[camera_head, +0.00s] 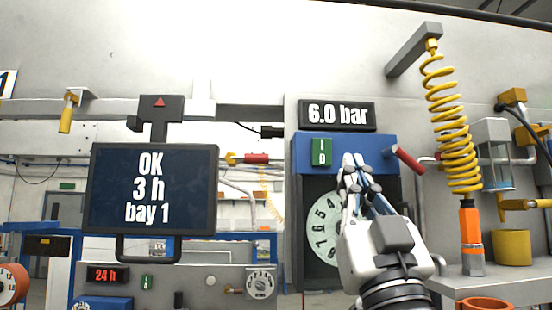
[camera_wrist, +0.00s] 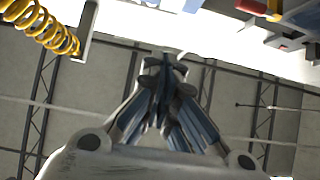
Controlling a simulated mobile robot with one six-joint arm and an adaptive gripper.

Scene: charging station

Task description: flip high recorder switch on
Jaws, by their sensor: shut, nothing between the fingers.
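The high recorder switch (camera_head: 321,152) is a small green plate with white marks on the blue top of the recorder (camera_head: 300,150). I cannot tell which way it is set. A pale round dial with numbers (camera_head: 323,228) shows below it, partly hidden by my gripper. My gripper (camera_head: 353,160) points upward in front of the recorder, its tips a little right of the switch in the picture. I cannot tell whether they touch the blue panel. In the wrist view my gripper (camera_wrist: 165,64) has its fingers together and empty; the switch cannot be made out there.
A red handle (camera_head: 408,159) sticks out right of the recorder. A yellow coiled hose (camera_head: 452,120) hangs further right above a shelf with an orange tool (camera_head: 471,235) and yellow cup (camera_head: 513,247). A screen (camera_head: 152,190) stands left. Another green switch (camera_head: 147,282) is low left.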

